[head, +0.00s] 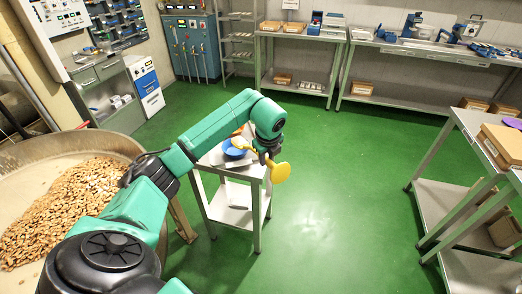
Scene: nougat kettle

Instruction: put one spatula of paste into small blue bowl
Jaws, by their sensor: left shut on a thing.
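My left arm reaches from the lower left over a small metal stand. My left gripper (268,158) is shut on a yellow spatula (281,173), whose broad rounded end hangs to the right of the fingers, beyond the stand's right edge. A small blue bowl (232,153) is on the stand, left of the gripper and partly hidden by the arm. A thin yellow piece (241,143) shows over the bowl, perhaps the spatula's other end. I cannot tell whether paste is on the spatula or in the bowl. My right gripper is not in view.
The small stand (230,215) has a lower shelf. A large round pan (100,143) of brown nut-like pieces fills the left. A shelved table with a cardboard box (503,143) stands at right; workbenches (400,43) line the back. The green floor (340,190) between is clear.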

